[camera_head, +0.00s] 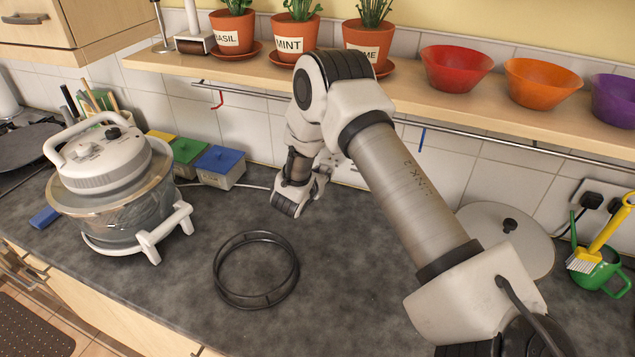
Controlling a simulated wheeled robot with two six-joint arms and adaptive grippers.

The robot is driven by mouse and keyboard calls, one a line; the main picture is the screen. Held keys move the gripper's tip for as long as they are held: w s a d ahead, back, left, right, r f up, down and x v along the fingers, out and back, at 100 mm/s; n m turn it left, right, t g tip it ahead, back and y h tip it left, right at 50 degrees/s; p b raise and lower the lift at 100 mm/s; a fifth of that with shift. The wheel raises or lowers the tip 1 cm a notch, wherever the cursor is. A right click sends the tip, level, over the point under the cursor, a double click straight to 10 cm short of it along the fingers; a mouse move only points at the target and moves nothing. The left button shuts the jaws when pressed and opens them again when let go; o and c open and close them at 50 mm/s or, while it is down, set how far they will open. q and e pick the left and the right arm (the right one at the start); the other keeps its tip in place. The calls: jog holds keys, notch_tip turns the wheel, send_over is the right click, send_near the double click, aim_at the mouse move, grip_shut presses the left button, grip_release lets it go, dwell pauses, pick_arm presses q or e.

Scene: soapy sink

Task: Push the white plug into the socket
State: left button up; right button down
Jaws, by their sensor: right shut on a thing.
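My right gripper (322,177) reaches down to the back wall, small in the view and partly covered by its own wrist. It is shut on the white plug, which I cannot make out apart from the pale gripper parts. A white wall socket (347,173) shows just to the right of the gripper, low on the tiles and partly hidden by my arm. I cannot tell whether plug and socket touch. A white cord (252,186) runs along the counter from the appliance side toward the gripper. My left gripper is not in view.
A white-lidded glass cooker (112,165) stands left on the counter, near colored boxes (218,163). A black wire ring (256,270) lies in front. A shelf (270,73) with pots and bowls and a rail (475,133) run above. Black plugs (592,200) sit far right.

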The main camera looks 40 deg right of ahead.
aim_at(325, 164)
jog(key=shift+w+d+f, duration=0.1)
jog(key=shift+w+d, duration=0.25)
jog(key=shift+d, duration=0.15)
jog(key=shift+s, duration=0.1)
dwell(0.4)
jog(key=shift+b, duration=0.5)
dwell(0.5)
jog(key=shift+w+d+b, duration=0.2)
jog(key=shift+w+d, duration=0.15)
jog(key=shift+d, duration=0.3)
jog(key=shift+w+d+b, duration=0.2)
jog(key=shift+w+d, duration=0.1)
jog(key=shift+d, duration=0.35)
jog(key=shift+w+d+r, duration=0.1)
jog(key=shift+w+r, duration=0.05)
jog(key=shift+r, duration=0.1)
dwell(0.4)
